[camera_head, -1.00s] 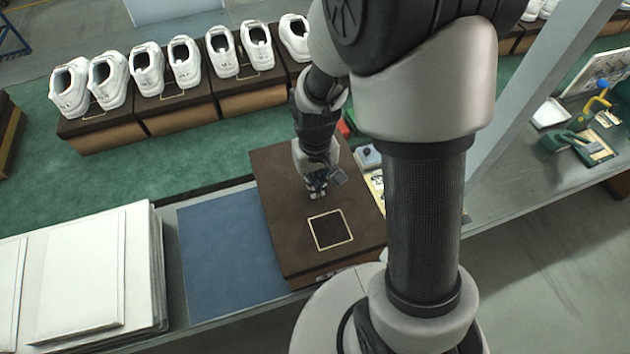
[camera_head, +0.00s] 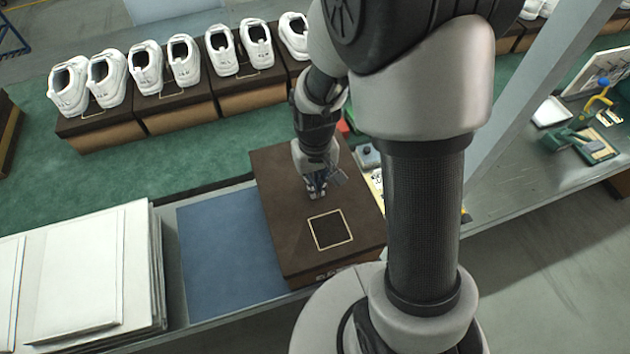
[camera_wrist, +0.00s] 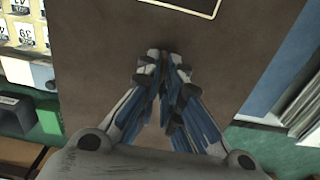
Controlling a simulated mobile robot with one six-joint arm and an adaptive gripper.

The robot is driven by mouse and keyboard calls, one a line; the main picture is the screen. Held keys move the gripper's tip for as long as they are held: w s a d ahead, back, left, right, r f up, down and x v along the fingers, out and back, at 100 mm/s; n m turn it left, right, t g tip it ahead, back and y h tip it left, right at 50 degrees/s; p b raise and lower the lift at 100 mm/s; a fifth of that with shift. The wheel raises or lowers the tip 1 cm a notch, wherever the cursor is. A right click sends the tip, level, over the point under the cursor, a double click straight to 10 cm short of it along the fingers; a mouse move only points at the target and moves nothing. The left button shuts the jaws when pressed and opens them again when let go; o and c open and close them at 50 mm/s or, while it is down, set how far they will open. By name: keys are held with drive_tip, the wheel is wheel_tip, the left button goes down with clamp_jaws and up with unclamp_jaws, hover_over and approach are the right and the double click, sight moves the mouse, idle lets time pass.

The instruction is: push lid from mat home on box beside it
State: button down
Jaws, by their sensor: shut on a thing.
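The dark brown lid (camera_head: 290,215), with a pale square outline on its top, lies over the box (camera_head: 325,273) to the right of the blue mat (camera_head: 225,255). The bare mat carries nothing. I cannot tell whether the lid sits fully down all round. My gripper (camera_head: 317,191) points down at the lid's far half, with its fingers drawn together. In the wrist view the fingertips (camera_wrist: 168,58) are at the lid's top surface (camera_wrist: 105,60); what lies between them is hidden.
Stacked white boards (camera_head: 80,275) stand left of the mat. White shoes on brown boxes (camera_head: 180,115) line the green surface behind. Small items (camera_head: 368,157) sit close to the right of the lid. A grey bench (camera_head: 510,180) with tools is farther right.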

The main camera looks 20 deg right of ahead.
drive_tip(key=shift+f+b, duration=1.2)
drive_tip(key=shift+f, duration=0.45)
drive_tip(key=c, duration=1.7)
unclamp_jaws()
wheel_tip(320, 180, up, 12)
drive_tip(key=shift+r, duration=0.1)
